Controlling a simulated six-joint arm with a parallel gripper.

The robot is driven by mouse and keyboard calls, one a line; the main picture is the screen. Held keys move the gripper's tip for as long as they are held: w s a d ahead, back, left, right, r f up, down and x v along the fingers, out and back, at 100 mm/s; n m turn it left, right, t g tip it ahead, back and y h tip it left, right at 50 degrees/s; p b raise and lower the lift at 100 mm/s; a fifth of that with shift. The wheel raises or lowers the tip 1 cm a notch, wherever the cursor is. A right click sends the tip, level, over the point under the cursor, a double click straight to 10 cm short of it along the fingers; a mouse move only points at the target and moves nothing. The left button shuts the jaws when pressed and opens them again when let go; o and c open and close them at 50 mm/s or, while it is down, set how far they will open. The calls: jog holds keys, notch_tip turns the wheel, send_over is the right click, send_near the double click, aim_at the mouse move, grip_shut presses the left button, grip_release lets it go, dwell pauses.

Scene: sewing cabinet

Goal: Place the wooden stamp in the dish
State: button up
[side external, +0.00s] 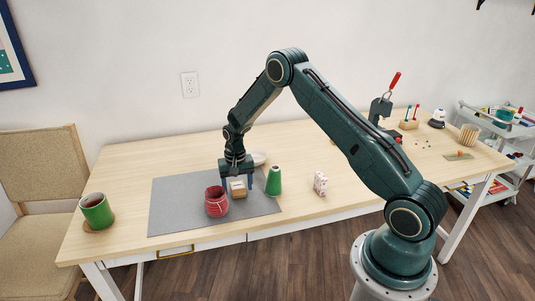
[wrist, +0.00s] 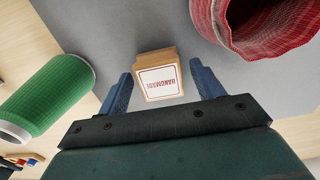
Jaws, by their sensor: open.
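The wooden stamp (side external: 238,188) is a small light-wood block on the grey mat (side external: 180,205). In the wrist view the stamp (wrist: 158,77) shows a white label with red lettering that reads "HANDMADE". My gripper (side external: 239,184) is over the stamp, pointing down. In the wrist view my gripper (wrist: 161,70) is open, with one blue finger on each side of the stamp and gaps between them. A pale round dish (side external: 259,157) is behind my gripper, partly hidden by it; it is not visible in the wrist view.
A red woven-looking pot (side external: 216,204) stands close to the left of the stamp, and a green thread cone (side external: 273,182) close to the right. A patterned white item (side external: 320,184) is further right. A green mug (side external: 96,210) stands at the table's left end.

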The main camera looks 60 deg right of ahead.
aim_at(237, 185)
notch_tip(237, 185, up, 12)
jog(key=shift+f, duration=0.2)
dwell(0.4)
dwell(0.5)
